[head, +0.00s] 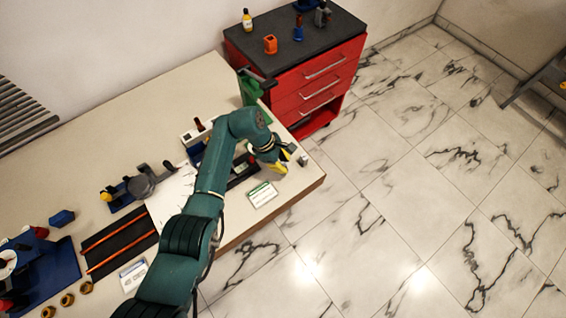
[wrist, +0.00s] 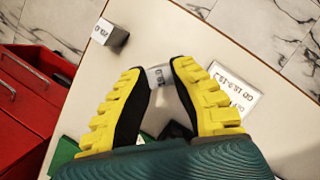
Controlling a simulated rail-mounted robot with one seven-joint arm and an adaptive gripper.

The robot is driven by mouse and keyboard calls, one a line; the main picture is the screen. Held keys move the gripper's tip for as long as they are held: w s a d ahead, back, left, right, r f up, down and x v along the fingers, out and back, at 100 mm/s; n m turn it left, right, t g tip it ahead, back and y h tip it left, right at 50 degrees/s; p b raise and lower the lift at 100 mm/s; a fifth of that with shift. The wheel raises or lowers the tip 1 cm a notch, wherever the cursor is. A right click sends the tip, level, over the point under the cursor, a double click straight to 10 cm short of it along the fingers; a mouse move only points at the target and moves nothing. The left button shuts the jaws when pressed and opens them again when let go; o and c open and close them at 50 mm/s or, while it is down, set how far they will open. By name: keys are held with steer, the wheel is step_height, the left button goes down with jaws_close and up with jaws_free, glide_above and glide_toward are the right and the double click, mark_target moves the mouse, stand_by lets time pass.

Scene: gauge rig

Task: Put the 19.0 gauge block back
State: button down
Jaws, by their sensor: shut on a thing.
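My gripper (wrist: 160,72) has yellow fingers with dark pads. It is shut on a small grey block with a white label, the 19.0 gauge block (wrist: 158,76), held between the fingertips. The label appears upside down in the wrist view. In the head view my gripper (head: 277,168) is over the right end of the table, and the held block cannot be made out. Another labelled block (wrist: 110,33) stands apart on the table near its edge; it shows in the head view (head: 303,160) too. My gripper hides part of what lies beneath it.
A white card (wrist: 234,90) with printed text lies beside my gripper, also seen in the head view (head: 262,194). A red tool cart (head: 310,90) stands beyond the table's end. A dial instrument (head: 147,184) and a dark mat with orange strips (head: 118,242) are further left.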

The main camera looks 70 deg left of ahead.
steer(key=shift+f, duration=1.25)
steer(key=shift+f, duration=0.1)
steer(key=c, duration=1)
jaws_free()
steer(key=shift+c, duration=0.2)
steer(key=p+v, duration=0.2)
steer(key=v, duration=1)
steer(key=shift+w, duration=0.1)
